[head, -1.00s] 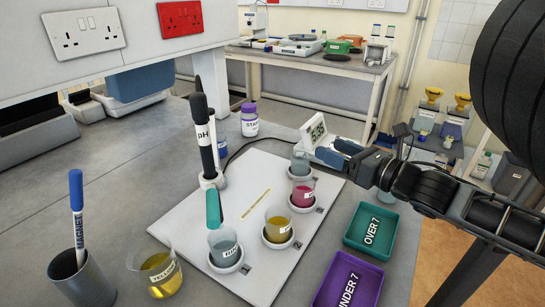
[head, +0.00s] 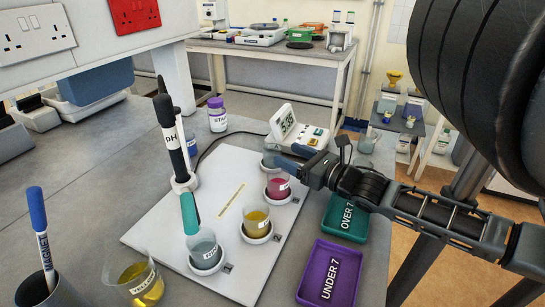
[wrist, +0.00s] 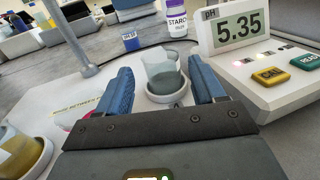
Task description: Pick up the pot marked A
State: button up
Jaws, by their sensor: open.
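My gripper (wrist: 163,85) is open and empty, one blue finger on each side of this pot in the wrist view. I cannot tell whether the fingertips reach past it or touch it.
Pots of pink (head: 278,187), yellow (head: 256,223) and grey liquid (head: 205,251) stand along the white board (head: 160,232). The pH meter (wrist: 270,70) reads 5.35, close right of my gripper. A probe stand (head: 174,140), green tray (head: 345,219) and purple tray (head: 329,273) are nearby.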

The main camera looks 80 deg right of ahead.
aim_at(281, 151)
jog(key=p+x, duration=0.1)
jog(key=x, duration=0.4)
jog(key=shift+w, duration=0.1)
jog(key=shift+c, duration=0.3)
jog(key=shift+r, duration=0.1)
jog(key=c, duration=0.9)
